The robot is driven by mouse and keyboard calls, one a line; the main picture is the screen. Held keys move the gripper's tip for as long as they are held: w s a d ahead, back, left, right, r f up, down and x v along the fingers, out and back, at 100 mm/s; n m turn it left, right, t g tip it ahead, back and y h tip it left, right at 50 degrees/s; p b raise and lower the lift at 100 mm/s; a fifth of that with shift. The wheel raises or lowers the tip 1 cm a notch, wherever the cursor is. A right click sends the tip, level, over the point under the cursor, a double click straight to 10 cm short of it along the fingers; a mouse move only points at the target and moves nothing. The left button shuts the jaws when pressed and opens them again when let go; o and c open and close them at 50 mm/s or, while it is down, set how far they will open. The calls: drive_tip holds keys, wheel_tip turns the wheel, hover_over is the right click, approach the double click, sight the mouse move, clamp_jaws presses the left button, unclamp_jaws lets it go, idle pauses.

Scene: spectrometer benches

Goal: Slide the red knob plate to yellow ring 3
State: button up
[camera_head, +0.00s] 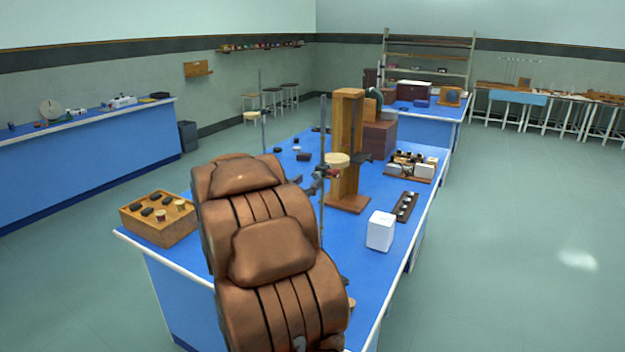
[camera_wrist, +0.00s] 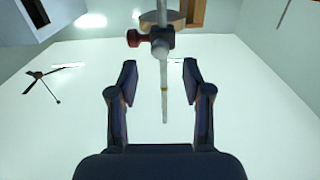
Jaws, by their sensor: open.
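The round, light wooden plate (camera_head: 337,159) sits on a thin grey upright rod (camera_head: 322,225) in the head view, with a red knob (camera_head: 333,173) just under it. In the wrist view the plate (camera_wrist: 178,20) is at the top, with the red knob (camera_wrist: 134,39) sticking out left of its dark clamp. One yellow ring mark (camera_wrist: 164,89) shows on the rod; its number cannot be read. My gripper (camera_wrist: 159,68) is open and empty. The rod appears between its fingers, with the knob and clamp ahead of the fingertips.
A tall wooden stand (camera_head: 347,140) is close behind the rod. A white box (camera_head: 381,231) and a dark strip of small parts (camera_head: 405,207) lie to the right on the blue bench. A wooden tray (camera_head: 158,232) is at the left. Floor is clear to the right.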

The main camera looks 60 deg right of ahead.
drive_tip(key=a, duration=0.7)
drive_tip(key=shift+s, duration=0.15)
drive_tip(key=shift+d, duration=0.1)
idle(0.3)
